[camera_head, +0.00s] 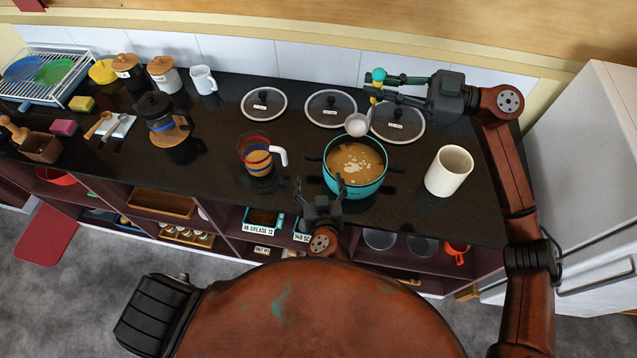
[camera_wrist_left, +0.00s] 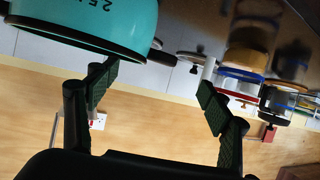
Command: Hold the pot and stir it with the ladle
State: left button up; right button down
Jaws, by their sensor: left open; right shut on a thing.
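The teal pot (camera_head: 355,188) stands on the dark counter with brown, speckled contents. Its side also fills the upper left of the left wrist view (camera_wrist_left: 95,22), with a black handle (camera_wrist_left: 161,57). My left gripper (camera_head: 319,190) is open and empty at the pot's near left side; one finger overlaps the pot's front in the head view, and I cannot tell whether it touches. Its two spread fingers show in the left wrist view (camera_wrist_left: 158,84). My right gripper (camera_head: 388,88) is shut on the ladle (camera_head: 357,124), whose bowl hangs over the pot's far rim, above the contents.
A glass measuring jug (camera_head: 258,164) stands left of the pot and a cream cylinder (camera_head: 449,171) right of it. Glass lids (camera_head: 264,104) lie behind. A coffee maker (camera_head: 160,116) and dish rack (camera_head: 45,76) are farther left. Open shelves lie below the counter.

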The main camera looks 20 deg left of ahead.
aim_at(315, 161)
pick_arm(q)
jog(key=x, duration=1)
jog(key=shift+w+a, duration=0.2)
jog(key=shift+s+f, duration=0.1)
jog(key=shift+f, duration=0.15)
grip_shut()
dwell(0.3)
